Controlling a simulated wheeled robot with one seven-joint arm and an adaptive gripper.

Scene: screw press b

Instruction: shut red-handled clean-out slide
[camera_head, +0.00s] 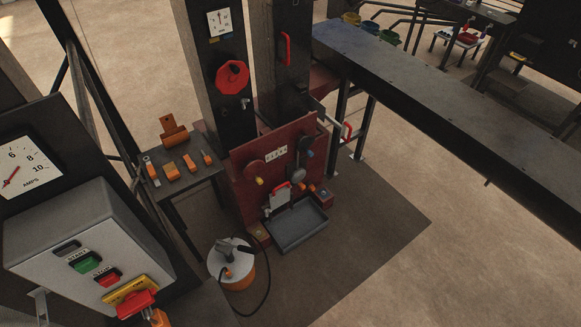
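A red press body (240,190) stands in the middle of the view. Low on its front, a light grey plate (279,201) with a red handle (281,186) sits just above a grey tray (297,226). A second red handle (347,131) stands out at the press's right side, near a grey plate end (317,106). A third, upright red handle (285,49) is on the dark column above. I cannot tell for sure which is the clean-out slide, or how far it is open. My gripper is not in view.
A grey start-stop box (75,235) and an amps gauge (27,160) fill the left foreground. A small table (200,190) with orange items stands left of the press. A bucket (240,275) with a cable stands in front. A long dark bench (440,90) runs right; floor (440,275) is clear at lower right.

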